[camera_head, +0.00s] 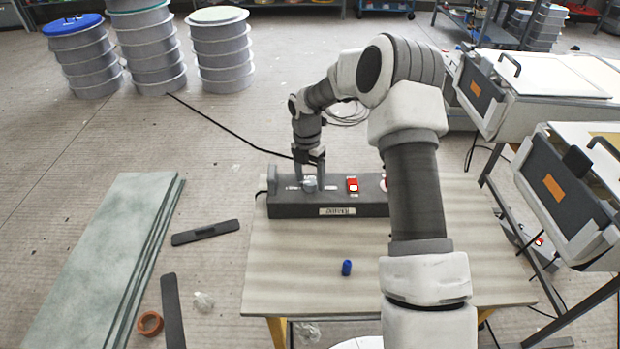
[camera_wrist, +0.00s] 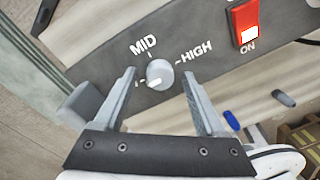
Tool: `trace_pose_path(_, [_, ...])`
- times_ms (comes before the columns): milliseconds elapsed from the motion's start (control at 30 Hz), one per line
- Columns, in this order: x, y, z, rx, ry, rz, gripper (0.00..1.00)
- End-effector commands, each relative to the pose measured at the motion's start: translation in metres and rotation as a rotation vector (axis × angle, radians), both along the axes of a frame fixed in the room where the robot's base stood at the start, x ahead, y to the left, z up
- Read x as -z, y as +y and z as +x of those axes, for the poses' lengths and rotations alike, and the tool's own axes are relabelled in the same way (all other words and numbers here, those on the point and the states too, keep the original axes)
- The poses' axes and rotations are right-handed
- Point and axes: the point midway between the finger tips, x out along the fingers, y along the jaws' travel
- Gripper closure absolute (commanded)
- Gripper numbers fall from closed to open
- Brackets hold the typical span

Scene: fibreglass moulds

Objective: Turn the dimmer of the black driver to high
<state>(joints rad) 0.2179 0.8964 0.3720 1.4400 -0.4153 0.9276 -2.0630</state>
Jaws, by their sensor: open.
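The black driver (camera_head: 290,208) lies across the far side of the table. Its round grey dimmer knob (camera_head: 310,185) is near the left of its top face. In the wrist view the knob (camera_wrist: 161,73) has a white mark at its lower left, pointing away from both the MID label (camera_wrist: 143,45) and the HIGH label (camera_wrist: 196,52). A third label at the left is mostly hidden by a finger. My gripper (camera_head: 311,177) points down over the driver. Its open fingers (camera_wrist: 158,76) stand either side of the knob, with a visible gap on each side.
A red switch (camera_head: 352,185) marked ON in the wrist view (camera_wrist: 245,22) sits right of the knob. A small blue object (camera_head: 346,267) lies on the table (camera_head: 290,270). Two black bars and green sheets (camera_head: 110,250) lie at the left. Grey-black machines (camera_head: 570,185) stand at the right.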

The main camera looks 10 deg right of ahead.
Motion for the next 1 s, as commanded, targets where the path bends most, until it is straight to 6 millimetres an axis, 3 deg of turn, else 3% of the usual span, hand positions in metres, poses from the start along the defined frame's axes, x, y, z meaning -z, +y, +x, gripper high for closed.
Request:
trace_pose_path(133, [-0.0001,-0.0001,-0.0001,0.0,0.0,0.0,0.31])
trace_pose_path(500, [-0.0003,-0.0002,-0.0001,0.0,0.0,0.0,0.97])
trace_pose_path(533, [-0.0003,-0.0002,-0.0001,0.0,0.0,0.0,1.0])
trace_pose_path(1000, [-0.0011,-0.0003,0.0,0.088,0.001,0.0,1.0])
